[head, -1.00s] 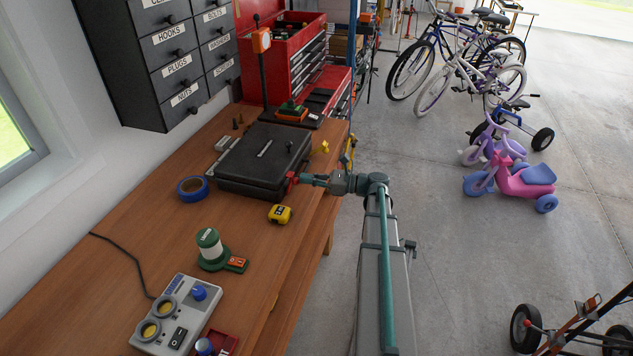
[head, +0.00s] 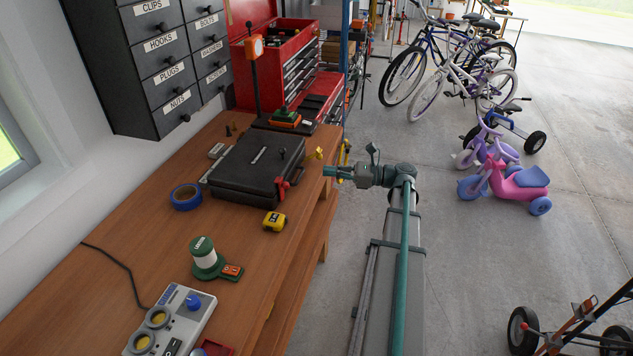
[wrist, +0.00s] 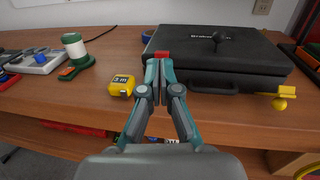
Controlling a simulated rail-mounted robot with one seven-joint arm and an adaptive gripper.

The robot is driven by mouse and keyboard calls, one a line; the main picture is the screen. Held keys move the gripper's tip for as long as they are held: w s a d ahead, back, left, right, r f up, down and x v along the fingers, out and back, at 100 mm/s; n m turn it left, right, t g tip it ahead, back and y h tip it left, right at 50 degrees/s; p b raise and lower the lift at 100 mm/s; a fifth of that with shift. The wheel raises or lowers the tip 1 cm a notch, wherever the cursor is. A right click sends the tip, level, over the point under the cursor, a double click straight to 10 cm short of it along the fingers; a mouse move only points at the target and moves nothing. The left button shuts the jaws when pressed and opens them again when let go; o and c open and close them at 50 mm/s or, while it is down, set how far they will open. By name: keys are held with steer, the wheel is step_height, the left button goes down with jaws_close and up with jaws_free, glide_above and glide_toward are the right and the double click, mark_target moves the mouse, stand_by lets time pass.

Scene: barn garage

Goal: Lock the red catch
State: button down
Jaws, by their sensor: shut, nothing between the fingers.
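A black case (head: 250,165) lies closed on the wooden workbench; it also shows in the wrist view (wrist: 235,62). The red catch (head: 283,189) is on the case's front side; in the wrist view the red catch (wrist: 162,55) shows just above my fingertips, which hide its lower part. I cannot tell whether it is fully latched. My gripper (head: 326,171) is shut and empty, out past the bench's front edge, with a clear gap to the catch. In the wrist view my gripper (wrist: 160,66) points at the catch, fingertips together.
A yellow tape measure (head: 274,221) sits in front of the case, near the bench edge. A yellow part (head: 315,154) is by the case's right side. Open floor is right of the bench.

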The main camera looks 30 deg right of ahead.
steer(key=shift+s+d+r+b, duration=0.3)
steer(key=shift+s+d+r, duration=0.45)
steer(key=shift+d+r, duration=0.2)
